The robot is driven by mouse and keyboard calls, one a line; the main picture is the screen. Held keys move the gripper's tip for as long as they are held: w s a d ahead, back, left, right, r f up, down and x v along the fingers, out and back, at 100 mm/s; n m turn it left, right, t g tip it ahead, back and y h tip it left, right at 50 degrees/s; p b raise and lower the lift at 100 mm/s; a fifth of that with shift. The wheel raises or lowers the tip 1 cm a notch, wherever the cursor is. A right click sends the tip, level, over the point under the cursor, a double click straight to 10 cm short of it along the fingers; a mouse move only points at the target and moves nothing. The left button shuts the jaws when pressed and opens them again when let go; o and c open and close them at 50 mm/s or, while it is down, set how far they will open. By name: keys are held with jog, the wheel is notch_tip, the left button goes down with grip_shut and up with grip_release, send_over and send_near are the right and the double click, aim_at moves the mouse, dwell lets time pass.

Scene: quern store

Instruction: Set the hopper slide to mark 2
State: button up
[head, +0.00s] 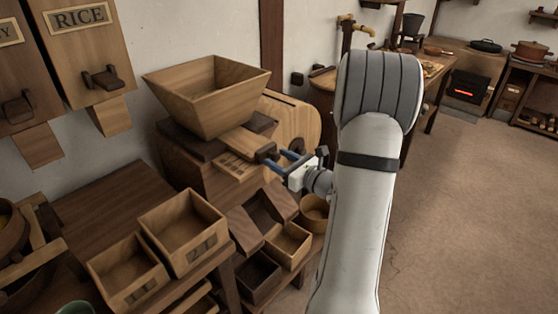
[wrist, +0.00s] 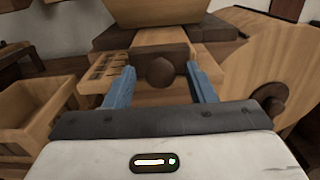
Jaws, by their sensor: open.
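The wooden hopper (head: 205,98) sits on top of the quern, and its lower edge shows in the wrist view (wrist: 160,12). Below it a light wooden slide (head: 238,141) sticks out and ends in a dark round knob (wrist: 160,73). A pale scale plate with marks (wrist: 106,66) lies left of the slide; its figures are too small to read. My gripper (head: 279,161) is at the knob. In the wrist view its two blue fingers (wrist: 160,86) stand open on either side of the knob, with gaps showing. Which mark the slide stands at I cannot tell.
Open wooden boxes (head: 183,232) stand on a low bench in front of the quern. A round wooden wheel (wrist: 280,75) is close on the right of my gripper. A RICE bin (head: 85,55) hangs at the left. Open floor (head: 465,200) lies to the right.

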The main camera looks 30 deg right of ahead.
jog(key=v, duration=0.7)
jog(key=shift+s, duration=0.4)
